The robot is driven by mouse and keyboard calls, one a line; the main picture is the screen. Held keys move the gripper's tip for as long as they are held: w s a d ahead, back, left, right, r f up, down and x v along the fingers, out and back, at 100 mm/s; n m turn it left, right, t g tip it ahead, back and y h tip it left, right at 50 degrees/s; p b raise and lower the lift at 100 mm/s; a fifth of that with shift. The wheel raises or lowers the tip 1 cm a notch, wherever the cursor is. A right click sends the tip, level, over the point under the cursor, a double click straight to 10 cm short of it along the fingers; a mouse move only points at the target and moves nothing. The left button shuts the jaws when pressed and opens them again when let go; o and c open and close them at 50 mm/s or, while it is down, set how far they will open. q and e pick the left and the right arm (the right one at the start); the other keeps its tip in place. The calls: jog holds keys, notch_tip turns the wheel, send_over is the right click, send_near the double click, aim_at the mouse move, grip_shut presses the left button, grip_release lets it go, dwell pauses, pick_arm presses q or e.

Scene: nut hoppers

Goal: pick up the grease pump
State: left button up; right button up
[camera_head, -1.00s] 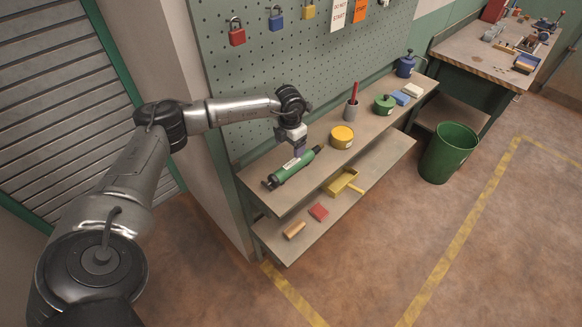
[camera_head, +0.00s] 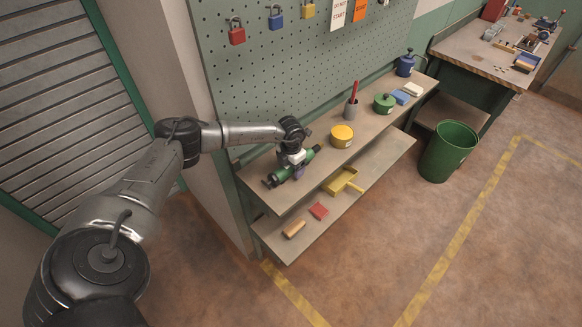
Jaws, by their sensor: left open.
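The grease pump, a green cylinder with dark ends (camera_head: 279,177), lies on the upper shelf (camera_head: 258,195) near its left end. My left gripper (camera_head: 299,173) is at the pump's middle, coming from above. It is open, and its body hides the middle of the pump. I cannot tell whether the fingers touch it or stand around it. My right gripper is not in view.
A yellow tin (camera_head: 342,136), a grey cup with a red-handled tool (camera_head: 351,109) and a green pot (camera_head: 384,103) stand farther right on the shelf. A yellow dustpan (camera_head: 343,182) and brushes lie on the lower shelf. A pegboard (camera_head: 270,80) rises behind.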

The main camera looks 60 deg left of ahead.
pick_arm(q)
jog(key=shift+f, duration=0.2)
jog(key=shift+c, duration=0.3)
jog(key=shift+r, duration=0.1)
jog(key=c, duration=1.3)
jog(key=shift+r, duration=0.55)
jog(key=r, duration=0.2)
jog(key=d+r, duration=0.1)
jog(key=shift+r, duration=0.35)
jog(key=d+r, duration=0.2)
jog(key=d, duration=0.1)
jog(key=d+r, duration=0.2)
jog(key=d, duration=0.2)
jog(key=d+r, duration=0.2)
jog(key=d, duration=0.1)
jog(key=shift+d+r, duration=0.1)
jog(key=shift+d, duration=0.2)
